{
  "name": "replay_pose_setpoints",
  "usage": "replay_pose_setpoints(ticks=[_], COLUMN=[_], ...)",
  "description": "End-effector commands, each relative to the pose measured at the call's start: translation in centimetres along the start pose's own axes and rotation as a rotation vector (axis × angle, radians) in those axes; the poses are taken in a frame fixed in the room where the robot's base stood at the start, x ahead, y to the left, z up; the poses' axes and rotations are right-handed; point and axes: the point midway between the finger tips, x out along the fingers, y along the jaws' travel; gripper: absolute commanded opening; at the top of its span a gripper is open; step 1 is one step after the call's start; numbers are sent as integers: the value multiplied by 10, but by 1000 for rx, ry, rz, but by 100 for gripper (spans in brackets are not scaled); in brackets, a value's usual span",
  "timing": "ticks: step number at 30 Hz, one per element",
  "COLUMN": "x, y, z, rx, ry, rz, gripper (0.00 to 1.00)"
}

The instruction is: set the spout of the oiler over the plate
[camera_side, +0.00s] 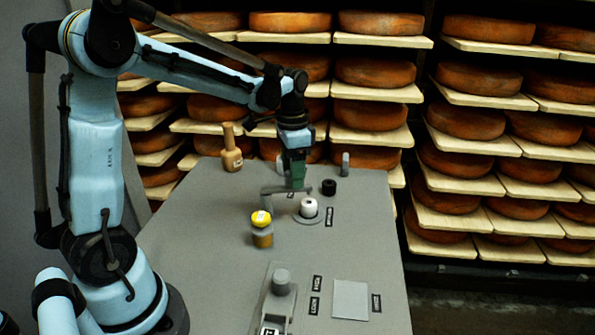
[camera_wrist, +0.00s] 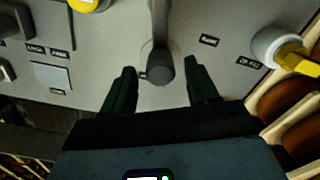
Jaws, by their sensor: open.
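What I take to be the oiler's grey spout arm (camera_side: 275,190) runs level from an upright behind a yellow-capped jar. Its end is near a white spool on a round grey base. In the wrist view, the arm (camera_wrist: 160,25) comes down from the top edge to a dark round end. My gripper (camera_side: 297,186) is open over this end; its two dark green fingers (camera_wrist: 160,85) show on either side of it. I cannot tell whether they touch it. The plate, a pale grey square (camera_side: 350,300), lies flat near the front of the table, bare; it also shows in the wrist view (camera_wrist: 51,76).
The yellow-capped jar (camera_side: 262,232) stands close in front of the upright. A white spool (camera_side: 309,207), black cylinder (camera_side: 328,187) and tan bottle (camera_side: 231,155) stand around. A grey block with a knob (camera_side: 281,281) is left of the plate. Cheese shelves line the back.

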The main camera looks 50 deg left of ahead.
Motion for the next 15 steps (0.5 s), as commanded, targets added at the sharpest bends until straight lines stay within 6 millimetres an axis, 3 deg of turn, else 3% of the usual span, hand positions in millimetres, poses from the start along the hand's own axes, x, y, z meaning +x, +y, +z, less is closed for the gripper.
replay_pose_setpoints(ticks=[15], x=[-85], y=[0], z=[0], rx=[1], ry=[1], rz=[0], gripper=[59])
